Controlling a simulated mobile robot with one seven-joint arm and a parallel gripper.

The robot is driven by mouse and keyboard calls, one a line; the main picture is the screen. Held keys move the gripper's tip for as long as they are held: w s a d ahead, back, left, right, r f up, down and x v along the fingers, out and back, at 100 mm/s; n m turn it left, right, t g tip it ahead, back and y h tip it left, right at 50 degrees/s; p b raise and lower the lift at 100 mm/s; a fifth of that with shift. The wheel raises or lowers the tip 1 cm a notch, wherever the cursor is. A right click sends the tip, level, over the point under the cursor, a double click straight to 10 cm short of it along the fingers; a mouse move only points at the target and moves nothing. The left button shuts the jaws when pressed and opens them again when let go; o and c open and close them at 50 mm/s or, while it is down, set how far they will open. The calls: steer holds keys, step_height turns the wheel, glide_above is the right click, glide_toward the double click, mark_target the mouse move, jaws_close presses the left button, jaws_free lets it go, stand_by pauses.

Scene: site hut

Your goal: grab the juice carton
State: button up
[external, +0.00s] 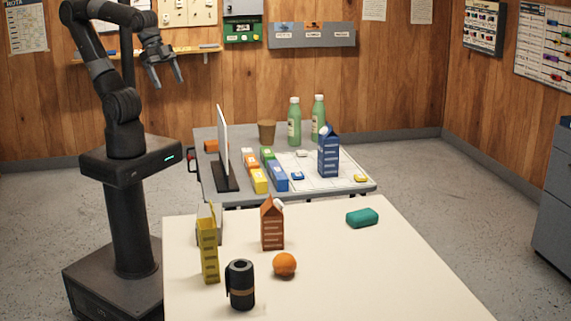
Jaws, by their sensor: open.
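An orange-brown gable-top carton (272,229) with a white cap stands upright on the cream table. A blue gable-top carton (328,158) with a white cap stands upright on the grey table behind it. Their labels are too small to read, so which one is the juice carton is not certain; the orange-brown colour suits juice. My gripper (168,85) is open and empty, pointing down, high at the upper left. It is well apart from both cartons.
Near the orange-brown carton are a yellow holder (209,252), a black flask (240,286) and an orange (284,264). A teal block (362,217) lies to the right. An upright panel (222,145), small boxes (278,176) and green bottles (294,122) occupy the grey table.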

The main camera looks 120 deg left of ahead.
steer(key=w+d+r+m+h, duration=0.1)
steer(key=w+d+r+m, duration=0.15)
steer(key=w, duration=0.95)
steer(key=m+g+h, duration=0.3)
steer(key=m, duration=0.4)
glide_above(271, 195)
steer(key=s+a, duration=0.2)
steer(key=a, duration=0.1)
step_height(271, 195, down, 19)
steer(key=shift+y, duration=0.3)
steer(key=x, duration=0.5)
steer(key=shift+s+d+r, duration=0.1)
steer(key=shift+d, duration=0.15)
steer(key=x, duration=0.5)
steer(key=shift+w+d+f, duration=0.2)
steer(key=shift+w+f, duration=0.05)
steer(key=shift+w, duration=0.15)
steer(key=c, duration=1.7)
